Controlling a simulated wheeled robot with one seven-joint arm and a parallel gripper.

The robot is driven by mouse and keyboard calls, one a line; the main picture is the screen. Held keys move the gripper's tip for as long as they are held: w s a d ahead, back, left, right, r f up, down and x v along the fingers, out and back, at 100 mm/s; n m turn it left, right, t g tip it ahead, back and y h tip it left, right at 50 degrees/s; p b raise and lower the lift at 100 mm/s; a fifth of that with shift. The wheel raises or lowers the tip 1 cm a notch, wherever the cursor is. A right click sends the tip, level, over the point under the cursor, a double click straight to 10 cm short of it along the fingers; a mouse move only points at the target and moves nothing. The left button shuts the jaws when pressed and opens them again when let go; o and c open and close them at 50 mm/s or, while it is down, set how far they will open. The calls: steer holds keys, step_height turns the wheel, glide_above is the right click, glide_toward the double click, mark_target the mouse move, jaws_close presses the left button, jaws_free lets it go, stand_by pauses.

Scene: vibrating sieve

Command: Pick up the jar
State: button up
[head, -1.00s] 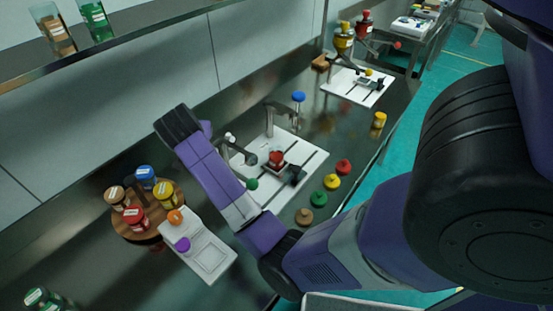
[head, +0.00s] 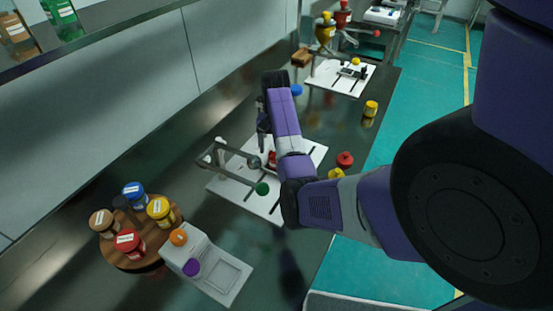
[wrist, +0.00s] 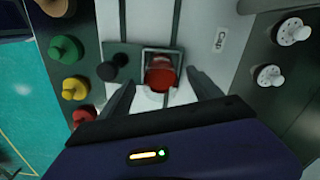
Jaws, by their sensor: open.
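A small round vessel with red in it, which looks like the jar (wrist: 160,75), sits in a square metal holder on the white board (wrist: 140,20). In the wrist view it stands between the spread fingers of my gripper (wrist: 161,84). The fingers are open, one on each side, and I see no contact. In the head view the red vessel (head: 272,157) is mostly hidden behind my arm. My gripper (head: 262,122) points down above the board there, its tips hard to see.
A round wooden stand (head: 130,262) holds several lidded jars at the left. A white scale-like device (head: 225,275) is beside it. Coloured knobbed lids (wrist: 73,88) lie beside the board. Another white board (head: 325,75) is farther back.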

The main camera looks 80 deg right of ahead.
steer(key=f, duration=0.5)
steer(key=shift+d+f+p, duration=0.35)
steer(key=shift+f+p, duration=0.05)
steer(key=shift+c, duration=0.2)
steer(key=c, duration=1.6)
steer(key=shift+o, duration=0.2)
step_height(320, 180, up, 20)
steer(key=p, duration=0.6)
